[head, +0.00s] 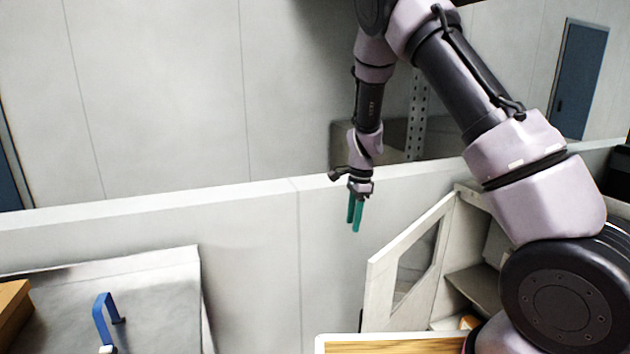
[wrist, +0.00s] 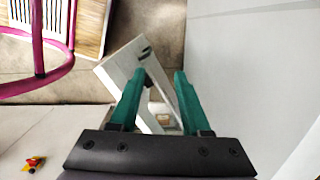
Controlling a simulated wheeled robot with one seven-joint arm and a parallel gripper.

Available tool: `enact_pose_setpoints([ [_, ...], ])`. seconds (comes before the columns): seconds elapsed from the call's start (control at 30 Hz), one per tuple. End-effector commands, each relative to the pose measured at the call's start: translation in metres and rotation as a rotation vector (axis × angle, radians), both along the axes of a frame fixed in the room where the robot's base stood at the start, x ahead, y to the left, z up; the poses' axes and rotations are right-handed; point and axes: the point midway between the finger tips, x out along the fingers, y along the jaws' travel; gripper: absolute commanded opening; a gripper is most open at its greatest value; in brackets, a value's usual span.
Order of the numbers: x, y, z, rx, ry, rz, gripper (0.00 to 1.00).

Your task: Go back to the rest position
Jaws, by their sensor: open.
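My gripper (head: 355,216) has two teal fingers and hangs pointing down in front of a low grey wall in the head view. In the wrist view my gripper (wrist: 158,85) shows its two fingers apart with nothing between them. Below and beyond the fingers is a pale panelled frame (wrist: 128,62), apart from them as far as I can tell. My arm reaches up from the lower right and bends down to the gripper in the head view.
The low wall (head: 255,240) runs behind my gripper. A white machine frame (head: 385,290) stands to its right. A metal-topped table (head: 160,285) with a blue handle (head: 103,318) is at lower left. A pink tube (wrist: 40,80) and a small red-yellow object (wrist: 33,163) show in the wrist view.

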Motion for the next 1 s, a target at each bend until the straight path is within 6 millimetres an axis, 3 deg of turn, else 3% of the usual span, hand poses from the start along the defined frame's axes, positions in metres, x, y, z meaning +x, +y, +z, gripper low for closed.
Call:
enact_pose_setpoints([
  [0.03, -0.002, -0.006, 0.029, 0.036, -0.024, 0.023, 0.47],
  [0.2, -0.022, -0.025, 0.108, 0.119, -0.110, 0.147, 0.47],
  [0.5, -0.082, -0.068, 0.227, 0.166, -0.315, 0.391, 0.47],
  [0.8, -0.169, -0.107, 0.305, 0.061, -0.537, 0.648, 0.47],
  [1.0, -0.227, -0.126, 0.328, -0.081, -0.646, 0.800, 0.47],
])
